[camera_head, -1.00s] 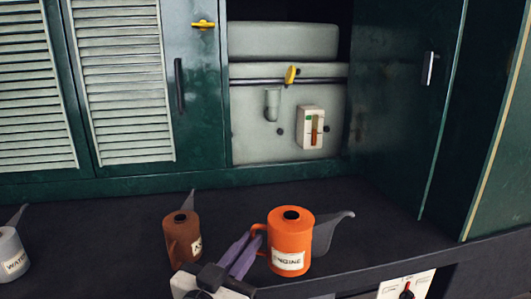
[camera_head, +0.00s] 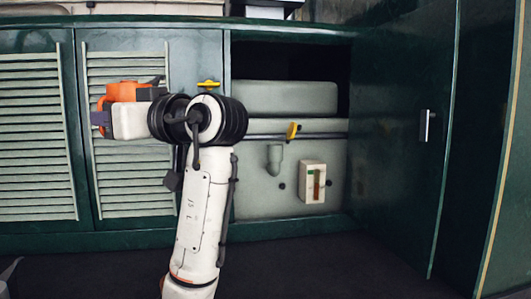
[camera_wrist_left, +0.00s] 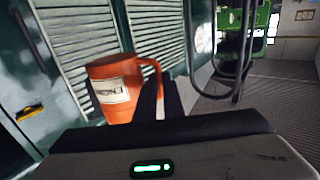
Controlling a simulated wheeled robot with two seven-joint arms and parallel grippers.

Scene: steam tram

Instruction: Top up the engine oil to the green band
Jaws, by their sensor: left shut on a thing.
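My left gripper (camera_head: 100,118) is shut on the orange engine oil can (camera_head: 122,90), raised in front of the louvred doors. The can's dark spout part (camera_head: 154,90) points right in the head view. In the left wrist view the can (camera_wrist_left: 116,90) shows its "ENGINE" label and handle, with dark fingers (camera_wrist_left: 158,102) at the handle. The white gauge (camera_head: 312,182) in the open cabinet has a green mark and a brown-red column; the exact level is too small to read. A grey filler cup (camera_head: 275,155) sits left of the gauge. My right gripper is out of view.
The open dark green door (camera_head: 400,165) bounds the cabinet on the right. A yellow latch (camera_head: 208,84) is on the left door. The dark shelf (camera_head: 330,265) below looks clear.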

